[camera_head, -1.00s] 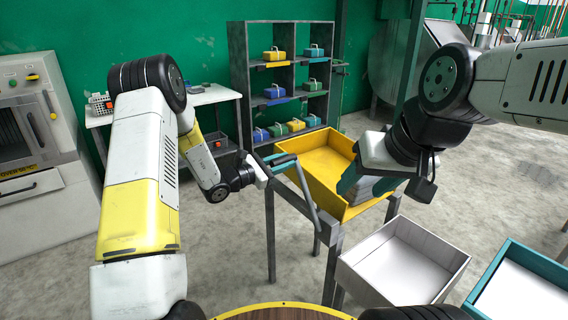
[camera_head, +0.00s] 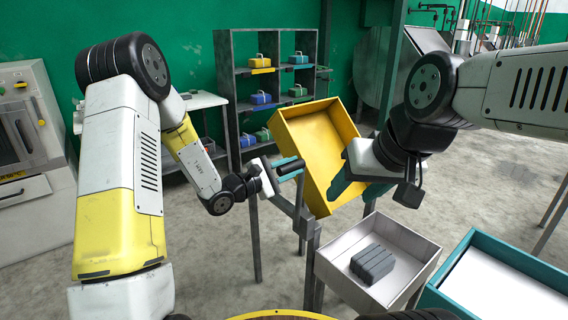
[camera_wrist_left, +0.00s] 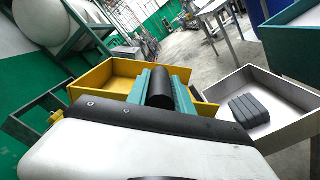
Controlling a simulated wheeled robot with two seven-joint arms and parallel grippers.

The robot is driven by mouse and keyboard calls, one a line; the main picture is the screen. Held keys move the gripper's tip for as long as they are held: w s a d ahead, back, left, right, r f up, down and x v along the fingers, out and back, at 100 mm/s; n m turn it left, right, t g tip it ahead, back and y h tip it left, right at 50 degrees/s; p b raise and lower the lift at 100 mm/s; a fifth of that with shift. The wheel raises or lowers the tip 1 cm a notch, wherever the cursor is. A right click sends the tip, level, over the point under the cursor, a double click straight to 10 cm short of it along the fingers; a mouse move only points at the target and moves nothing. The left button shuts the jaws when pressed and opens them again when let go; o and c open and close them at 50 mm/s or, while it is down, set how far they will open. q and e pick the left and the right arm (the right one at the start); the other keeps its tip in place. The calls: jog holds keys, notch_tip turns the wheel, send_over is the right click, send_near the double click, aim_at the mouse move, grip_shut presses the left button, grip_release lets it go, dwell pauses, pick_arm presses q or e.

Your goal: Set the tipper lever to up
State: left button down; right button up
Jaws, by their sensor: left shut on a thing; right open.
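The tipper's yellow tray (camera_head: 318,150) is tilted steeply on its dark stand, its floor facing me and its low edge towards the pale grey bin. The tipper lever (camera_head: 290,167) has a black cylindrical grip at the stand's left side. My left gripper (camera_head: 281,174) is shut on that grip. In the left wrist view the black grip (camera_wrist_left: 159,87) sits between the teal fingers. The lever's lower arm is partly hidden by the gripper and stand. My right gripper (camera_head: 352,183) is open in front of the yellow tray's right part, with no object visible in it.
A dark grey ribbed block (camera_head: 373,264) lies in the pale grey bin (camera_head: 428,262) below the tray. A teal-rimmed bin (camera_head: 520,262) stands to its right. A shelf with small coloured cases (camera_head: 222,90) stands behind. Floor is clear at left of the stand.

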pick_arm(q)
jog(key=shift+s+d+f, duration=0.15)
jog(key=shift+s, duration=0.1)
jog(key=c, duration=1.1)
grip_release()
jog(key=shift+s+a, duration=0.15)
jog(key=shift+a, duration=0.3)
jog(key=v, duration=0.7)
jog(key=shift+d, duration=0.1)
